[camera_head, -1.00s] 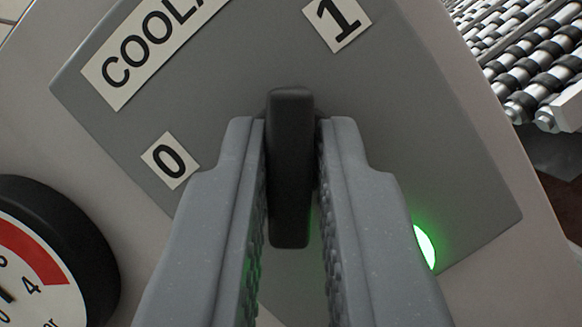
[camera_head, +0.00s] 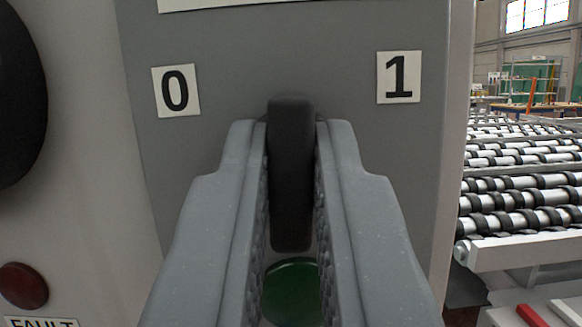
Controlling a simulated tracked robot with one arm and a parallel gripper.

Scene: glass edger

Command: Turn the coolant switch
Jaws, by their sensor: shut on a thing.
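The coolant switch is a black bar-shaped knob (camera_head: 291,175) on a grey plate (camera_head: 290,65). My gripper (camera_head: 292,165) is shut on the knob, with one finger against each side. The knob stands upright relative to the plate, between the 0 label (camera_head: 175,91) at upper left and the 1 label (camera_head: 399,77) at upper right. A green lamp (camera_head: 291,290) below the knob is dark and partly hidden by my fingers. The plate's top label is cut off by the picture's edge.
A dark round gauge housing (camera_head: 15,95) is at the left edge. A red button (camera_head: 23,286) sits at lower left above a FAULT label (camera_head: 42,322). A roller conveyor (camera_head: 525,190) lies to the right beyond the panel's edge.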

